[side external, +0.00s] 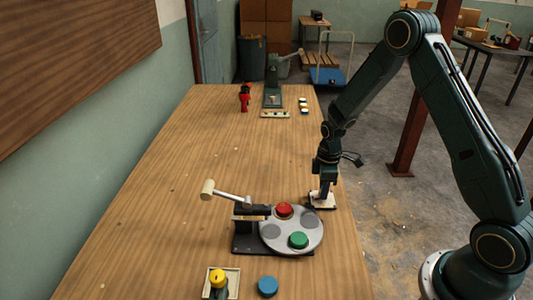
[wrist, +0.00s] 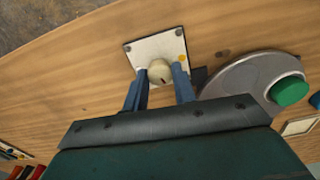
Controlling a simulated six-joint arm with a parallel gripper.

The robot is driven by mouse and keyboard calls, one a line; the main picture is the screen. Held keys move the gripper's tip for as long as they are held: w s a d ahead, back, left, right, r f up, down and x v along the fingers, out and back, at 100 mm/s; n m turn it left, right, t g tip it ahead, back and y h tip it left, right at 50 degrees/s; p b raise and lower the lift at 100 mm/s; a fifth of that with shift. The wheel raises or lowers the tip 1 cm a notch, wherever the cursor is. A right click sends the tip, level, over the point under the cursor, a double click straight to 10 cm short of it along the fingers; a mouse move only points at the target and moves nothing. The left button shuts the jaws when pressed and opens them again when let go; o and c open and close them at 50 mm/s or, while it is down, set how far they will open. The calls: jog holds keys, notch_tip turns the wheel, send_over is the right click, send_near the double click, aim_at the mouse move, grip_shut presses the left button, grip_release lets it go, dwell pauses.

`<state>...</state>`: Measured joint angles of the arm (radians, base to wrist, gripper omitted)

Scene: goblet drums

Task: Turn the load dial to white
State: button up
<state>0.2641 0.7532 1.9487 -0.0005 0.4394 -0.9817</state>
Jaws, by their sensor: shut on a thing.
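The load dial (wrist: 160,72) is a round cream knob with a short dark mark on its lower side in the wrist view. It sits on a square white plate (wrist: 146,47) with small coloured spots near its edges: a dark blue one at upper left, a dark one at upper right and a yellow-orange one at right. I cannot make out a white spot against the pale plate. In the side view the plate (side external: 329,203) lies near the table's right edge. My gripper (wrist: 160,76) is shut on the dial, its blue fingers on either side; it points down in the side view (side external: 323,196).
A grey turntable (side external: 303,228) with a red piece (side external: 284,210) and a green piece (side external: 298,240) stands close by, beside a lever press (side external: 250,212). A blue piece (side external: 267,286) and a yellow-topped object (side external: 218,279) are at the front. The mid-table is clear.

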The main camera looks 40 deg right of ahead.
jog(key=m, duration=0.5)
jog(key=shift+m, duration=0.3)
jog(key=m, duration=1)
jog(key=shift+m, duration=0.4)
jog(key=m, duration=0.5)
jog(key=shift+m, duration=0.3)
jog(key=o, duration=1)
jog(key=shift+r, duration=0.1)
notch_tip(320, 180, up, 14)
